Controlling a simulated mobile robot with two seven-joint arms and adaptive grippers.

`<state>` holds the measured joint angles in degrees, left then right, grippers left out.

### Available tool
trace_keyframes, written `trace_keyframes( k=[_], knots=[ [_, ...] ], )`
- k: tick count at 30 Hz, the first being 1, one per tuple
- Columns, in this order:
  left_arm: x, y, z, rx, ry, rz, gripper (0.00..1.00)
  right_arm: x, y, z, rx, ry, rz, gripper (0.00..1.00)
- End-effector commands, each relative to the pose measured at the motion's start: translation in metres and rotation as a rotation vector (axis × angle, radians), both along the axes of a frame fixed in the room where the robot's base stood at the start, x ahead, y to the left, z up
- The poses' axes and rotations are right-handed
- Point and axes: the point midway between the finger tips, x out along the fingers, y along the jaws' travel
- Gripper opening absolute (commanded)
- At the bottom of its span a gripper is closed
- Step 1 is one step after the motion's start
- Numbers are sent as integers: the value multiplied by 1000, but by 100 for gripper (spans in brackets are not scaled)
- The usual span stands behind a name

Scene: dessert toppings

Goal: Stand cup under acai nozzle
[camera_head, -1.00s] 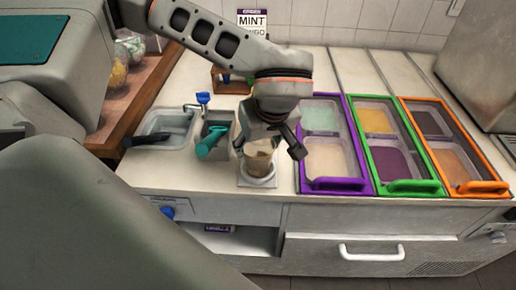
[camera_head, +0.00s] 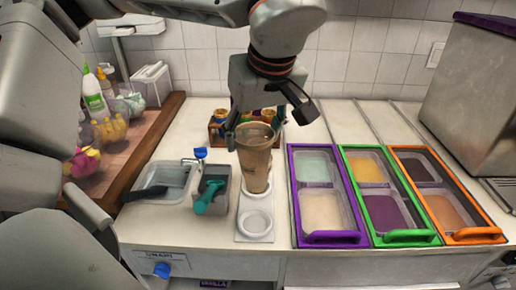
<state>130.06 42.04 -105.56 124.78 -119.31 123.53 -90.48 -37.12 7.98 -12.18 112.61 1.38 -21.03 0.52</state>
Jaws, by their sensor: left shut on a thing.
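A clear, brown-tinted cup (camera_head: 254,172) is upright in the middle of the head view. My left gripper (camera_head: 256,132) is shut on the cup's upper part, with a dark finger on each side. The cup is over the rear part of a white cup holder (camera_head: 255,238). The holder's front ring shows empty. I cannot tell how far the cup's base is above the holder. I cannot make out an acai nozzle. My right gripper does not show.
Topping bins in purple (camera_head: 336,239), green (camera_head: 410,239) and orange (camera_head: 478,235) frames fill the right counter. Left of the cup are a small sink (camera_head: 160,181) and a scoop with a teal handle (camera_head: 208,197). A steel machine (camera_head: 472,80) stands at back right.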

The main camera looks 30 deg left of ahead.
Motion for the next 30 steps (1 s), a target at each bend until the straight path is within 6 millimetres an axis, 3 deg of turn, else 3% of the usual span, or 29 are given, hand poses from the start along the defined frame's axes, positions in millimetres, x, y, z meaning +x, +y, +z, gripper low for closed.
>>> trace_keyframes(
  k=[8, 21, 30],
  knots=[
    [1, 0, 7, -1, 1, -14, 39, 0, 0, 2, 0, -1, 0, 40],
    [40, -20, -51, -4, 4, -617, 39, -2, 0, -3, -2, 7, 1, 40],
    [43, -23, -56, 0, -1, -679, 39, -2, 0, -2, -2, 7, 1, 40]
  ],
)
